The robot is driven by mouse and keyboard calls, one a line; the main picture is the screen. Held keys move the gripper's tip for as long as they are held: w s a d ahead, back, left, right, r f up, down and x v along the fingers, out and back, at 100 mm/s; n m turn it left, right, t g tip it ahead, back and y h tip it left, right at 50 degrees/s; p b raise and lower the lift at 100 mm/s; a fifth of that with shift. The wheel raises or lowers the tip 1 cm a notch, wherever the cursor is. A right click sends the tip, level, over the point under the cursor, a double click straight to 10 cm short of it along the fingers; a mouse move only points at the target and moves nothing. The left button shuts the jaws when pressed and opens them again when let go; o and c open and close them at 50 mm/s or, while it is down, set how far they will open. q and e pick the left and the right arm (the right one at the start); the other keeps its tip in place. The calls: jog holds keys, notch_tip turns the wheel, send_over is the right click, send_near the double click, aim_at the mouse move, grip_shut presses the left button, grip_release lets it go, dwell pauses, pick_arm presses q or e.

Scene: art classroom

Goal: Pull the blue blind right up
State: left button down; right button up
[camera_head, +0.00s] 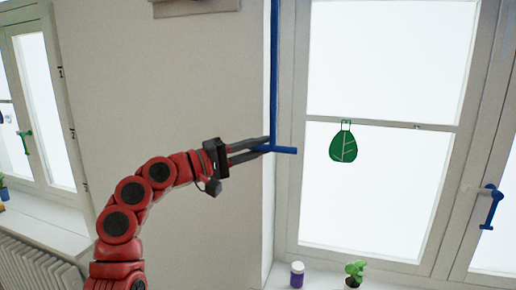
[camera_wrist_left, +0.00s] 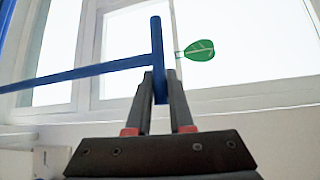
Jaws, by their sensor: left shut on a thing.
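A thin blue pull rod (camera_head: 273,70) hangs down from the top edge beside the window frame and ends in a short blue crossbar handle (camera_head: 286,150). My left gripper (camera_head: 267,145) reaches in from the left and is shut on the crossbar handle. In the left wrist view the handle (camera_wrist_left: 156,45) lies between the two fingertips (camera_wrist_left: 160,88), and the rod (camera_wrist_left: 85,72) runs off to the left. The blind's fabric is not in view; the window panes show bright and uncovered. My right gripper is not in view.
A green leaf ornament (camera_head: 343,145) hangs on the window to the right of the handle. A purple jar (camera_head: 297,274) and a small potted plant (camera_head: 355,272) stand on the sill below. A blue window handle (camera_head: 490,206) is at the right. Bare wall (camera_head: 170,100) lies left.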

pick_arm(q)
jog(key=c, duration=1)
grip_release()
jog(key=shift+a+r, duration=0.1)
jog(key=shift+r, duration=0.3)
jog(key=shift+o, duration=1)
jog(key=shift+f, duration=0.1)
jog(key=shift+s+a+f+b, duration=0.15)
jog(key=shift+a+f+b, duration=0.1)
jog(key=shift+a+b, duration=0.15)
jog(key=b+v, duration=0.5)
jog(key=v, duration=1.1)
jog(key=shift+s+a+b, duration=0.15)
jog(key=shift+a+b, duration=0.05)
jog(key=shift+b, duration=0.2)
jog(key=shift+r, duration=0.1)
